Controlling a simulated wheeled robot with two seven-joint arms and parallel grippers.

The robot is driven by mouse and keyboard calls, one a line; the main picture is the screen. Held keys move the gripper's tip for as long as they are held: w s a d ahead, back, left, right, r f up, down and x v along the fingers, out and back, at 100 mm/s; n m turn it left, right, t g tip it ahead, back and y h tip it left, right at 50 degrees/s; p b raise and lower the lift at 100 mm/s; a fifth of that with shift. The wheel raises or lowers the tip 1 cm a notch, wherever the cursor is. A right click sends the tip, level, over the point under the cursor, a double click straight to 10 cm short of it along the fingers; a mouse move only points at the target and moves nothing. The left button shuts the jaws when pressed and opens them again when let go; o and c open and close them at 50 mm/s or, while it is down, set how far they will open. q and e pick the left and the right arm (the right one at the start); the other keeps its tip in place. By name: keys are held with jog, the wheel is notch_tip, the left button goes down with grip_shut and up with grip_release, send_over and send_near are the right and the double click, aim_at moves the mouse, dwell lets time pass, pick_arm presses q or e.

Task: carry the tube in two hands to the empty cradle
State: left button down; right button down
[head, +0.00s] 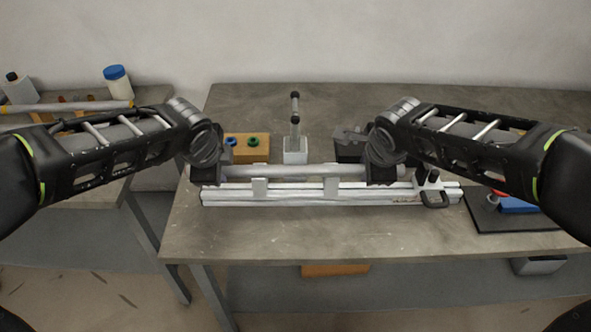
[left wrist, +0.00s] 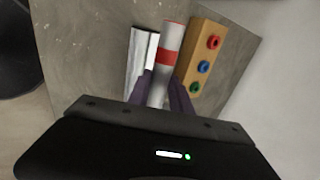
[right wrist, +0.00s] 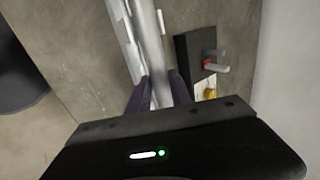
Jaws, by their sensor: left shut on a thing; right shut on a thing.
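A silver tube (head: 295,171) lies level, left to right, over a white rail fixture (head: 300,196) with upright cradle blocks (head: 260,187) (head: 332,187). I cannot tell whether it touches the blocks or hangs just above them. My left gripper (head: 209,174) is shut on the tube near its left end. The left wrist view shows the tube (left wrist: 170,45) with a red band, between the fingers (left wrist: 160,90). My right gripper (head: 383,174) is shut on it toward the right end. The right wrist view shows the tube (right wrist: 150,50) running away between the fingers (right wrist: 155,92).
A clamp with a black handle (head: 434,198) is on the rail's right end. Behind stand a wooden block (head: 248,146) with coloured rings, a white post (head: 295,150) and a dark block (head: 348,148). A black mat (head: 490,212) lies right. The front table strip is clear.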

dwell(0.3)
